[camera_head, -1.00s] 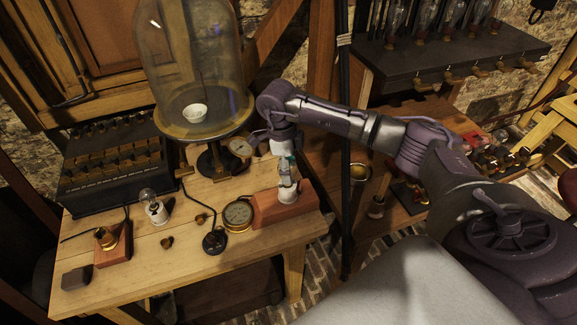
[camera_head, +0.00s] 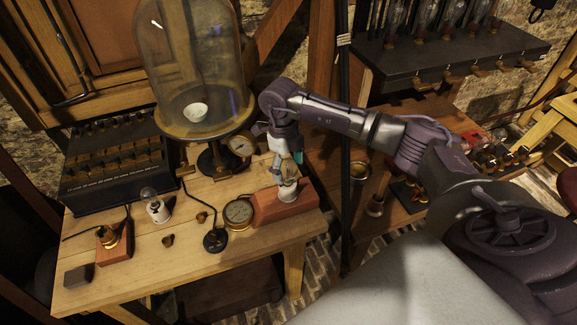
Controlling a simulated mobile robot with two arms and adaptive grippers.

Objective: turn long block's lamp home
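The long block (camera_head: 270,211) is a reddish wooden block at the right front of the bench. A lamp with a white base (camera_head: 288,190) stands upright on it, its glass bulb partly hidden by my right gripper. My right gripper (camera_head: 288,167) points down from above, with its fingers around the bulb. Whether the fingers press on the glass is too small to tell, as is how deep the lamp sits. My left gripper is not in view.
A shorter block (camera_head: 114,246) with a brass socket stands at the left, near a loose bulb (camera_head: 155,206). A round gauge (camera_head: 239,213) lies beside the long block. A glass bell jar (camera_head: 195,75) stands behind.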

